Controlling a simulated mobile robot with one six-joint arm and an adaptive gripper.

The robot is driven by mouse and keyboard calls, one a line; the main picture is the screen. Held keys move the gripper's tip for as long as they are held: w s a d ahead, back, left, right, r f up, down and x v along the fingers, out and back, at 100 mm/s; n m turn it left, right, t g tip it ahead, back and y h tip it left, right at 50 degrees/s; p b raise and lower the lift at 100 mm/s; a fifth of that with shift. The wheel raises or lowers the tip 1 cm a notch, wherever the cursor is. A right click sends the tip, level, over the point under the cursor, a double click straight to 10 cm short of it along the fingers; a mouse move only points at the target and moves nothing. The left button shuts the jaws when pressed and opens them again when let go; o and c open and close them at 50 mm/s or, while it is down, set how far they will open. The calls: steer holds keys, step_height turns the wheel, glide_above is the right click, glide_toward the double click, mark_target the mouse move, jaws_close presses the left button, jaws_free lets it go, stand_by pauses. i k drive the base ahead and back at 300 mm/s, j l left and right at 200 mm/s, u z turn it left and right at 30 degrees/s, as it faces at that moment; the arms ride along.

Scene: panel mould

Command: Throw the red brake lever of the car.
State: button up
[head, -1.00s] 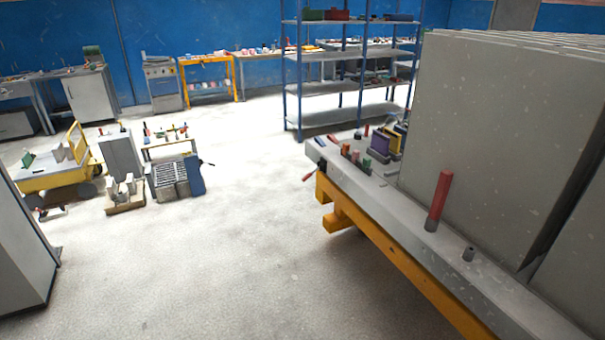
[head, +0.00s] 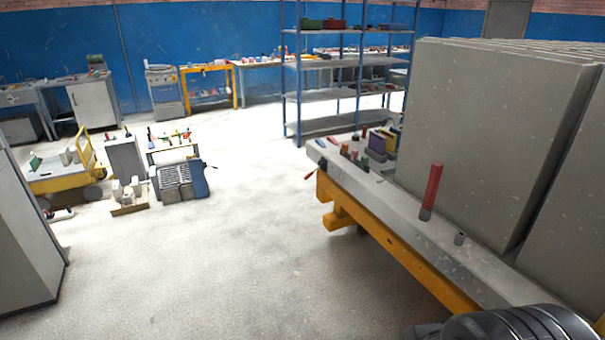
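The red lever (head: 432,190) stands on the grey deck of the car (head: 400,208) at the right, near its edge. It is a square red bar in a dark foot, close to upright with its top leaning slightly right. My gripper's fingers cannot be made out.
Tall grey panels (head: 490,130) stand on the car behind the lever. Several small coloured items lie at the deck's far end. A blue shelf rack (head: 340,95) stands behind. The floor (head: 220,270) left of the car is clear. A grey cabinet (head: 25,240) stands at the left edge.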

mark_target(308, 175)
steer(key=i, duration=0.7)
steer(key=i+z, duration=0.15)
steer(key=i, duration=0.6)
steer(key=i+j, duration=0.1)
steer(key=i, duration=0.6)
steer(key=i+j+z, duration=0.15)
steer(key=i, duration=0.55)
steer(key=i+j, duration=0.1)
steer(key=i, duration=0.65)
steer(key=l+z, duration=0.05)
